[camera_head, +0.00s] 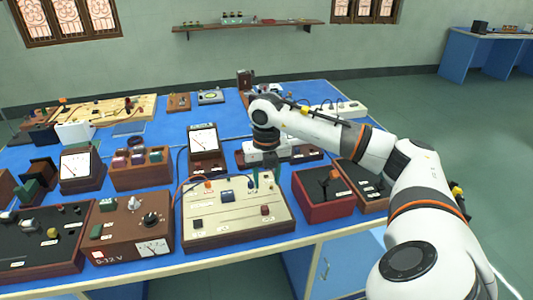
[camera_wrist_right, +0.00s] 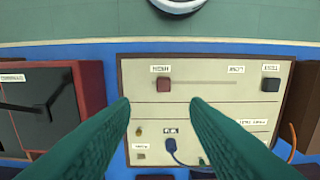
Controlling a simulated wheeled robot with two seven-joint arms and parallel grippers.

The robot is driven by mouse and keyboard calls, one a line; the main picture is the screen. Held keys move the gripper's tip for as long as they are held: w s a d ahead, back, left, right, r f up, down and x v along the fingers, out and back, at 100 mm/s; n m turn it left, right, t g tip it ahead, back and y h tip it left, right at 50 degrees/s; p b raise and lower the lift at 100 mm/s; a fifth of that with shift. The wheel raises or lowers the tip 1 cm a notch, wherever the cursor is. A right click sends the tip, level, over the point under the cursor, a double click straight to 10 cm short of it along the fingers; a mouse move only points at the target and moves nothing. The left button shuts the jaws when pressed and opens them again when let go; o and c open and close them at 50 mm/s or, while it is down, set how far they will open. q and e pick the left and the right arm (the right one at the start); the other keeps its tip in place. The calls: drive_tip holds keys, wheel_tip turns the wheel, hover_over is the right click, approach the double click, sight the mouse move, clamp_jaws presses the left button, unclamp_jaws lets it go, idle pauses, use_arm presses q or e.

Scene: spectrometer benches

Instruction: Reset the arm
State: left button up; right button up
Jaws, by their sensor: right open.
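My right arm reaches in from the right in the head view. Its gripper (camera_head: 263,178) points down over the back right part of a cream panel box (camera_head: 222,226) on the blue bench. In the right wrist view, the two green fingers of the gripper (camera_wrist_right: 160,105) stand apart with nothing between them. The cream panel (camera_wrist_right: 215,63) lies beneath, with a slider knob (camera_wrist_right: 163,85), a dark knob (camera_wrist_right: 270,84) and a blue plug (camera_wrist_right: 171,143). Whether the fingertips touch the panel cannot be told. My left gripper is not in view.
A red-sided box (camera_head: 318,210) stands right of the panel, a brown supply box (camera_head: 125,240) left of it. Meters (camera_head: 203,139) and a wooden board (camera_head: 115,108) stand further back. The bench's front edge is close.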

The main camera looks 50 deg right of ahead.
drive_tip(key=shift+r, duration=0.8)
